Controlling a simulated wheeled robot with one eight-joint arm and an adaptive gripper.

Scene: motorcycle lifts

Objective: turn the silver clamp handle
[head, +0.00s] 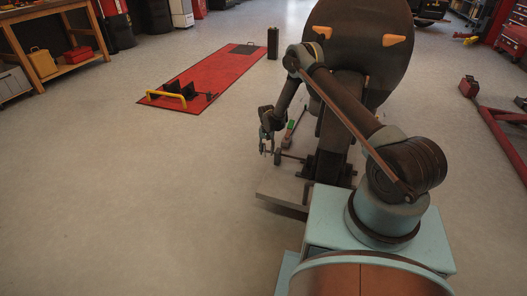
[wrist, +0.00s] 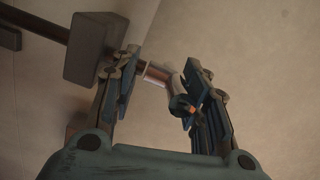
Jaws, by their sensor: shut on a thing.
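The clamp handle is a short silver bar (wrist: 157,74) with a reddish tint, between my two fingers in the wrist view. A dark grey block (wrist: 94,48) and a rod adjoin it at the upper left. In the head view my gripper (head: 269,150) points down beside the dark block (head: 277,156), whose thin rod runs right toward the dark post. The handle is too small and too covered by the fingers to make out there.
A grey plate (head: 275,187) lies below my gripper. A dark machine with a large rounded top (head: 355,40) stands close behind my arm. A red lift platform (head: 205,75) lies at the back left. A red frame (head: 497,125) is at the right. The left floor is clear.

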